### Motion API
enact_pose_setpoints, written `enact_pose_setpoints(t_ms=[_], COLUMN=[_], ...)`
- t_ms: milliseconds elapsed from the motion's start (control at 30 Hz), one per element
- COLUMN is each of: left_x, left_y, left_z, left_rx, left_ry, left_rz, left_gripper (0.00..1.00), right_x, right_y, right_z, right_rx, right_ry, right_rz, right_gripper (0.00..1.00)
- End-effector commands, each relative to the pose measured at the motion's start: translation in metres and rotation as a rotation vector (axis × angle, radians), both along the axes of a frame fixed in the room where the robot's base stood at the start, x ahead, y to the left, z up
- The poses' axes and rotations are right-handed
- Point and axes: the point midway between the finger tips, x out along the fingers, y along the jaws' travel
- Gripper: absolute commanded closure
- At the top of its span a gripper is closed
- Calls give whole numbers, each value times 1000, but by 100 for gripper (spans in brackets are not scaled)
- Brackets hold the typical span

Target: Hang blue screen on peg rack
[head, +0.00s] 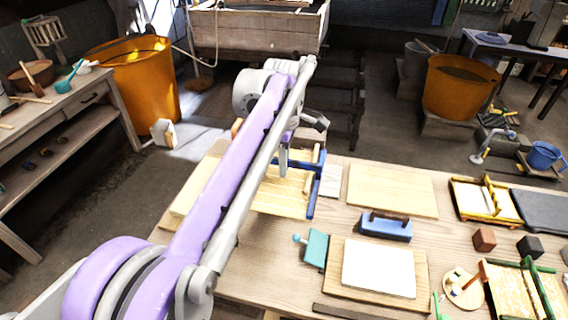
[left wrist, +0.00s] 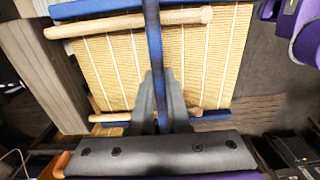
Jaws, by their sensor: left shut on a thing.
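The blue screen (head: 311,190) has a pale slatted face, blue frame bars and light wooden rods. In the head view it is near the table's back edge, partly hidden behind my left arm. In the left wrist view its slatted face (left wrist: 105,65) fills the upper middle. My left gripper (head: 283,170) points down at the screen. In the left wrist view the gripper's dark fingers (left wrist: 160,100) are shut on the blue middle bar. I cannot tell whether the screen touches the table. I cannot make out the peg rack for certain. My right gripper is out of view.
The wooden table (head: 255,245) holds a pale board (head: 392,190), a blue-bodied block (head: 385,227), a white sheet on a board (head: 380,268), a yellow-framed screen (head: 486,199) and a green-framed screen (head: 525,285). Orange tubs (head: 140,80) stand on the floor behind. A side bench (head: 70,115) is at left.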

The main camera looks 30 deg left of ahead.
Motion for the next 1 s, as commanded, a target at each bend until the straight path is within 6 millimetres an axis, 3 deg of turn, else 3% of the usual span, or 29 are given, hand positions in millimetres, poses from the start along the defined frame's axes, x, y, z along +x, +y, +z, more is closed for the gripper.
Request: enact_pose_setpoints(t_ms=[967, 1000], left_x=[0, 0], left_y=[0, 0], left_z=[-14, -14], left_rx=[0, 0], left_ry=[0, 0], left_rz=[0, 0], left_gripper=[100, 80], right_x=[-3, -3], right_y=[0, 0], right_z=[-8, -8], right_rx=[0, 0], right_ry=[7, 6], right_rz=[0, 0], right_gripper=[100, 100])
